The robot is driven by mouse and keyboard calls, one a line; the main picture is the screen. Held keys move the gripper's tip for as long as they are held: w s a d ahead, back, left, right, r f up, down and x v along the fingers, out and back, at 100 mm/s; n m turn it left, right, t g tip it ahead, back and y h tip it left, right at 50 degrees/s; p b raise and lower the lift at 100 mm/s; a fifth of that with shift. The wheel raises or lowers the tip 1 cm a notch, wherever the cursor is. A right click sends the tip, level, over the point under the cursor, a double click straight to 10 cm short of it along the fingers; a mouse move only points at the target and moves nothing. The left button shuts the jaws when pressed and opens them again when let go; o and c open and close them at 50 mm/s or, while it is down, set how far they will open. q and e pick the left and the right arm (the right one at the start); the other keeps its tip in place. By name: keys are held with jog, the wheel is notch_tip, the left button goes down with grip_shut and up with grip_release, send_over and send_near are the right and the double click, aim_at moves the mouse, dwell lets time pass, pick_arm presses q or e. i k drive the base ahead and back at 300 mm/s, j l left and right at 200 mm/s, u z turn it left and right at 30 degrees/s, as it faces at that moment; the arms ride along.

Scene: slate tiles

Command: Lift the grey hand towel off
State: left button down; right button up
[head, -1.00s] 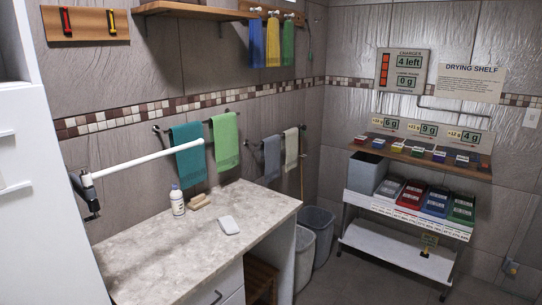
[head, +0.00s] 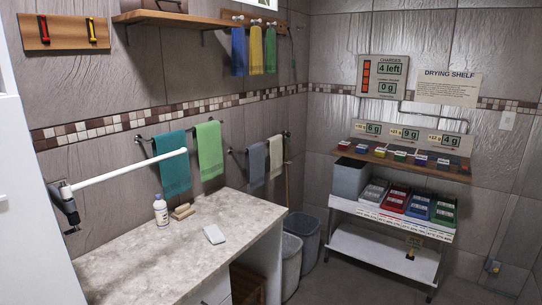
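The grey hand towel (head: 257,161) hangs from a dark wall rail (head: 236,151), left of a cream towel (head: 276,156) on the same rail. It hangs straight down and nothing touches it. I see neither of my grippers in the head view, so whether they are open or shut is hidden.
Teal (head: 173,163) and green (head: 208,150) towels hang further left. A white bar (head: 130,168) with a dark fitting (head: 68,204) juts above the stone counter (head: 135,258). A bottle (head: 160,210) stands there. Grey bins (head: 305,237) stand below; a drying shelf (head: 400,167) is at right.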

aim_at(255, 158)
jog(key=i+l+z, duration=0.25)
jog(key=i+l, duration=0.35)
jog(key=l, duration=0.2)
jog(key=i+l+z, duration=0.3)
jog(key=i+l, duration=0.4)
jog(key=i+u, duration=0.15)
jog(key=i, duration=0.3)
jog(key=i+l+u, duration=0.1)
jog(key=i, duration=0.3)
jog(key=i+l+u, duration=0.15)
jog(key=i, duration=0.3)
jog(key=i+l+u, duration=0.15)
jog(key=i, duration=0.25)
